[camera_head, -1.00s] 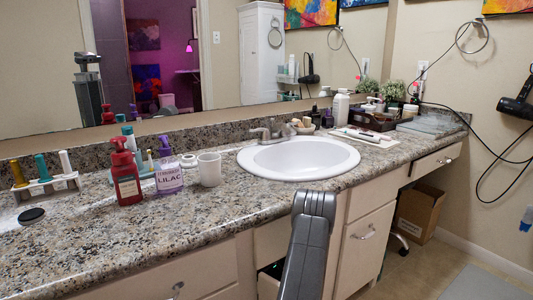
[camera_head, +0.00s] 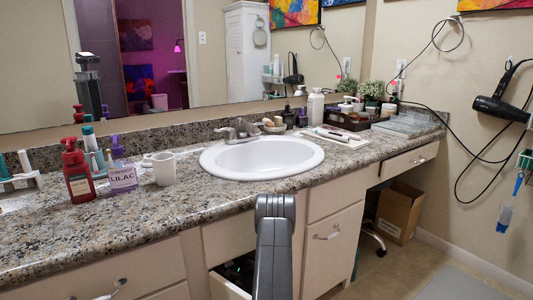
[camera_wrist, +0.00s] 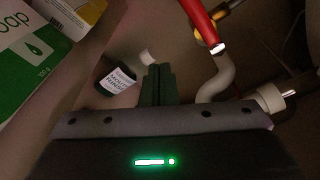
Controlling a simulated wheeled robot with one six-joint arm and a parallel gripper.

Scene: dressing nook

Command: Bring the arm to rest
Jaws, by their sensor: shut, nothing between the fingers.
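My gripper (camera_wrist: 157,85) shows in the wrist view as two dark fingers close together, with nothing between them. A small dark bottle with a white label (camera_wrist: 117,80) lies just left of the fingertips, apart from them as far as I can tell. In the head view my grey arm link reaches down in front of the counter (camera_head: 150,217). My gripper is hidden there; a small green light shows low in the dark opening below the sink (camera_head: 262,157).
In the wrist view, a green and white soap box (camera_wrist: 37,50) is at left, a white pipe (camera_wrist: 217,80) and red handle (camera_wrist: 200,20) at right. An open drawer front (camera_head: 228,286) sits beside my arm.

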